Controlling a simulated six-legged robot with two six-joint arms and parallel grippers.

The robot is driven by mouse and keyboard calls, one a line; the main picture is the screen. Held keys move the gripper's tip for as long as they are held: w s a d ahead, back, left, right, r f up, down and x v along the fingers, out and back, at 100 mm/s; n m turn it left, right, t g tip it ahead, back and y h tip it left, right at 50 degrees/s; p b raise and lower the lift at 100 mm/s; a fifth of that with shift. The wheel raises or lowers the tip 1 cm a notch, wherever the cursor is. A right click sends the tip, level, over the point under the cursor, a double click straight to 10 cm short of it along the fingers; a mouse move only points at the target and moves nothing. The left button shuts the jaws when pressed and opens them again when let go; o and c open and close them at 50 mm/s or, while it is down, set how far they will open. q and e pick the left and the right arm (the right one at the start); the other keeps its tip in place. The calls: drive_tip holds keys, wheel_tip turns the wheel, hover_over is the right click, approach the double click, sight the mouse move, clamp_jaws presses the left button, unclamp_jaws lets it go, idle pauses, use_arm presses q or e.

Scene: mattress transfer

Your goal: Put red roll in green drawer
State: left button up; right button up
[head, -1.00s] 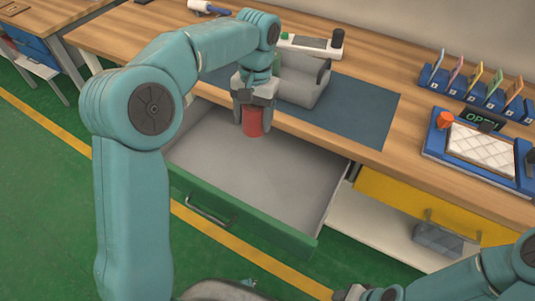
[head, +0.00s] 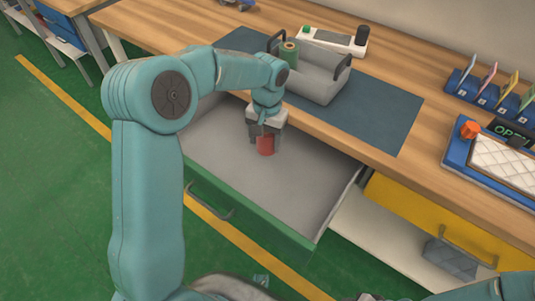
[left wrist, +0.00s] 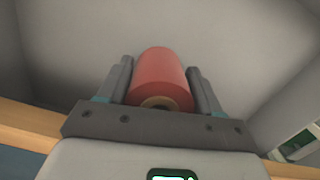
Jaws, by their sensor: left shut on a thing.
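The red roll (head: 265,146) is held between the fingers of my left gripper (head: 264,138), inside the open green drawer. The left wrist view shows the red roll (left wrist: 159,78) between both fingers, with the pale grey drawer floor beyond it. The green drawer (head: 240,217) is pulled out from under the wooden table; its grey inside is otherwise bare. I cannot tell whether the roll touches the drawer floor. My right gripper cannot be made out; only part of my right arm shows at the bottom right in the head view.
A grey tray (head: 318,85) with a green roll (head: 289,53) stands on the dark mat (head: 392,123). A yellow drawer (head: 432,218) is right of the green one, above a shelf with a grey block (head: 450,258). The table edge lies just behind my left gripper.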

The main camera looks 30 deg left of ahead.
use_arm(q)
wheel_tip(320, 180, down, 6)
drive_tip(key=shift+w+d+f, duration=0.1)
drive_tip(key=shift+f, duration=0.15)
drive_tip(key=shift+b, duration=0.4)
drive_tip(key=o, duration=1.2)
drive_tip(key=shift+f, duration=0.15)
drive_tip(key=shift+o, duration=0.2)
drive_tip(key=shift+r, duration=0.4)
drive_tip(key=r, duration=0.4)
drive_tip(key=r+p, duration=0.1)
drive_tip(key=r, duration=0.6)
drive_tip(key=shift+w+r, duration=0.3)
drive_tip(key=shift+w, duration=0.1)
